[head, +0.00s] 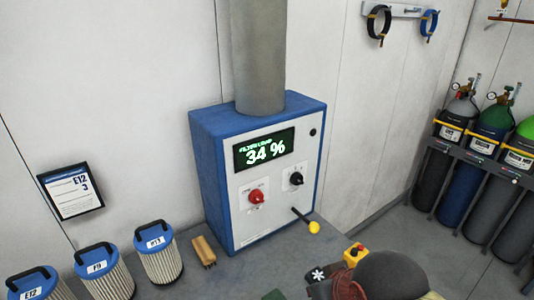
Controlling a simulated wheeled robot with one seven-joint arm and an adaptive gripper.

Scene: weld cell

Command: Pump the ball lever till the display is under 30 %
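The ball lever is a dark rod with a yellow ball (313,227) at its end. It sticks out from the lower right of the front of a blue and white cabinet (222,224), with the ball low, near the bench top. The display (264,149) on the cabinet's front reads 34 % in pale green digits, under a small line of text that seems to say filter load. My gripper is not in view in the head view.
A red knob (256,196) and a black knob (296,179) sit above the lever. Several filter cartridges (158,254) and a brush (203,251) stand left. A yellow box with a red button (355,254) and a dark rounded object (392,274) lie right. Gas bottles (486,128) stand farther right.

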